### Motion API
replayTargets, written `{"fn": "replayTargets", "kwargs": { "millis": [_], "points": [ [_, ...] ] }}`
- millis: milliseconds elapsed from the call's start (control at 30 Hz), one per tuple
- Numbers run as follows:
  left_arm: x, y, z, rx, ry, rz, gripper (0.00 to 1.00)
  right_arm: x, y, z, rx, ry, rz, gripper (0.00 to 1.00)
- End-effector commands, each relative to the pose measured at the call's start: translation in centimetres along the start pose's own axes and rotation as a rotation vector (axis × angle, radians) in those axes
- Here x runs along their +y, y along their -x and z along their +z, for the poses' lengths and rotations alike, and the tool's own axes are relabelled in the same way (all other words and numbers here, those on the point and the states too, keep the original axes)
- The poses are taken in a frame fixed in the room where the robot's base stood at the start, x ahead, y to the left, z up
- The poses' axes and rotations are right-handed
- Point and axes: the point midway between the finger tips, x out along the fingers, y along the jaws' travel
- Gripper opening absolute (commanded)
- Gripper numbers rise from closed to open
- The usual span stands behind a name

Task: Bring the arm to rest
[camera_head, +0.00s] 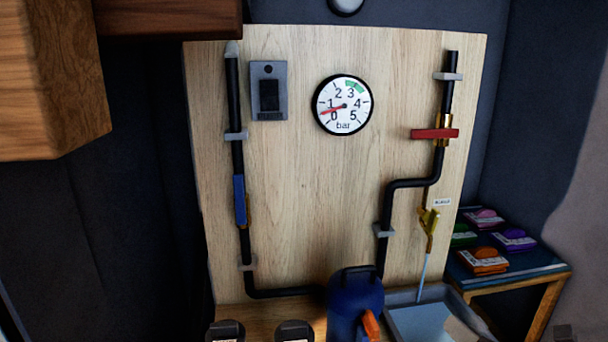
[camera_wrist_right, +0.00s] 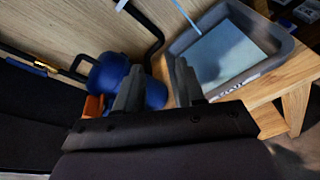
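My right gripper (camera_wrist_right: 157,78) shows in the right wrist view with its two dark fingers apart and nothing seen between them. Beyond the fingers are a blue rounded vessel (camera_wrist_right: 110,72) and a grey basin (camera_wrist_right: 268,35). My left gripper does not show in either view.
A wooden board (camera_head: 300,200) carries black pipes, a red-handled valve (camera_head: 435,133) and a gauge (camera_head: 343,105) with its needle near 0. The blue vessel (camera_head: 355,295) and basin (camera_head: 400,297) stand below. A side table (camera_head: 500,277) holds several coloured packs. A wooden cabinet (camera_head: 50,80) hangs upper left.

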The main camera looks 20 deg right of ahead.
Motion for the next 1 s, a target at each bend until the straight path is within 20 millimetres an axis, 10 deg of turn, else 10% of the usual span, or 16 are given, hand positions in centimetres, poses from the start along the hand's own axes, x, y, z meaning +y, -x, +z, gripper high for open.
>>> {"fn": "replayTargets", "kwargs": {
  "millis": [500, 1000],
  "points": [
    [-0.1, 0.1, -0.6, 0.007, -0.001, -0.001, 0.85, 0.9, 0.3, -17.9, 0.324, -1.057, -0.242, 0.38],
    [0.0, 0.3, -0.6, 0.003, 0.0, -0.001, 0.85, -0.1, 4.7, -27.9, 0.245, -2.124, -0.551, 0.38]
  ]
}}
